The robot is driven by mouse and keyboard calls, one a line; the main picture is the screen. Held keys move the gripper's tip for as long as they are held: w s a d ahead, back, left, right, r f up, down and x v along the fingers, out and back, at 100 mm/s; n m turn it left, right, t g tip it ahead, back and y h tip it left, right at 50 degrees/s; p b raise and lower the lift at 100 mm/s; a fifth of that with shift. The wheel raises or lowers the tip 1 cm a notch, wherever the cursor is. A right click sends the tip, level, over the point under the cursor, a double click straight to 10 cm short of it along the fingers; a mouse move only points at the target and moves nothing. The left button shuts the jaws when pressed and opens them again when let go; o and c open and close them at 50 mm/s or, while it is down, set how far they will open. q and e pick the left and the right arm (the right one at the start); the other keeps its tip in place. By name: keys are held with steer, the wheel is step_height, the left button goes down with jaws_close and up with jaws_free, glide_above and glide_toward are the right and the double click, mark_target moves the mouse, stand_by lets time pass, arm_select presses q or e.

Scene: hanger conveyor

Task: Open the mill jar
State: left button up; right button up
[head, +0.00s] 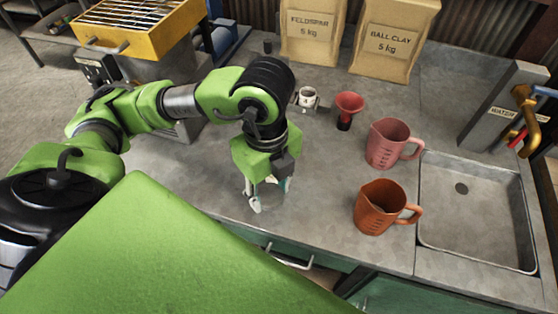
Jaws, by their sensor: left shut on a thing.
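My left gripper (268,196) points down over the grey worktop near its front edge. It is shut on a small pale thing (269,190) between its fingers. The fingers and wrist hide most of this thing, and I cannot tell whether it is the mill jar or its lid. A small white pot (307,97) with a dark inside stands farther back on the worktop, to the right of my wrist. My right gripper is not in view.
A red funnel-shaped cup (348,108), a pink jug (388,143) and an orange jug (380,207) stand to the right. Beyond them is a sink (478,240) with a brass tap (526,115). Feldspar (312,30) and ball clay (393,40) bags stand at the back.

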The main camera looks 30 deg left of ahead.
arm_select(q)
steer(key=shift+r+n, duration=0.1)
steer(key=shift+n, duration=0.8)
steer(key=shift+w, duration=0.25)
steer(key=w+d+f+p, duration=0.2)
steer(key=w+f+p, duration=0.1)
steer(key=w, duration=0.4)
steer(key=p, duration=0.1)
glide_above(308, 188)
steer(key=s, duration=0.1)
step_height(308, 188, down, 6)
steer(key=shift+s+a+r, duration=0.1)
steer(key=shift+a+r, duration=0.05)
steer(key=shift+r, duration=0.05)
steer(key=shift+w+f, duration=0.35)
steer(key=shift+f, duration=0.15)
step_height(308, 188, down, 3)
steer(key=shift+w+f+p, duration=0.1)
steer(key=shift+w+p, duration=0.05)
steer(key=shift+p, duration=0.4)
steer(key=shift+f, duration=0.15)
